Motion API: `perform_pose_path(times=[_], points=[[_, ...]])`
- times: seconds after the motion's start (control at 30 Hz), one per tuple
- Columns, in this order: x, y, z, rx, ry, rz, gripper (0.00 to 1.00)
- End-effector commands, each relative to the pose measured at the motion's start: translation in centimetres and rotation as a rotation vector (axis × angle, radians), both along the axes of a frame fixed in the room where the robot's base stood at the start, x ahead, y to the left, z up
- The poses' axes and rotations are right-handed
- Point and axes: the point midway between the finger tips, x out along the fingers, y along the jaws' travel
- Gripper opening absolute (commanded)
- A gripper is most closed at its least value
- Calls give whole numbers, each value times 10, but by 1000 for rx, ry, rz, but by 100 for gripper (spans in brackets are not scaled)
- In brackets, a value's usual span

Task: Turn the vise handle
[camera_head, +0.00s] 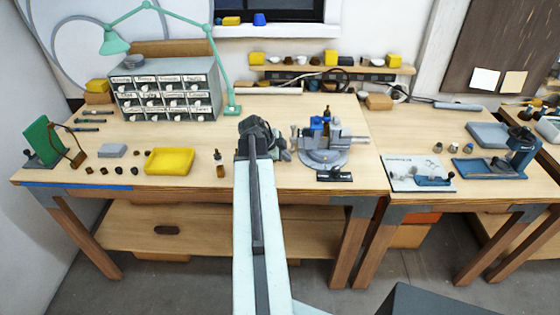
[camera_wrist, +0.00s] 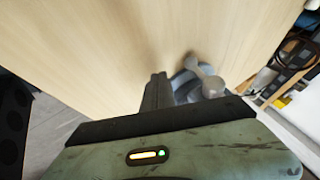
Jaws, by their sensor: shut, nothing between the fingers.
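The vise (camera_head: 323,155) is grey with a round base and stands near the front edge of the bench, with blue parts on top. Its grey handle (camera_head: 294,133) appears to be at its left side. My gripper (camera_head: 258,130) is over the bench just left of the vise, and its fingertips are hard to make out there. In the wrist view my gripper (camera_wrist: 157,82) is shut and empty. Right of the fingers, a rounded grey part (camera_wrist: 213,87), perhaps the handle, partly covers the blue-grey vise base (camera_wrist: 183,82). I cannot tell whether the fingers touch the vise.
A drawer cabinet (camera_head: 165,90) and a green lamp (camera_head: 232,104) stand behind. A white board (camera_head: 405,172) is at right.

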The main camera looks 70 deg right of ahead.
Motion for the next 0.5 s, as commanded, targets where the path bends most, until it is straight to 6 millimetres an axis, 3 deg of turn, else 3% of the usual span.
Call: perform_pose_path(times=[0.1, 0.2, 0.5], points=[[4, -23, -2, 0, 1, 0, 0], [6, -34, -2, 1, 1, -1, 0], [6, -40, -2, 1, 1, -1, 0]])
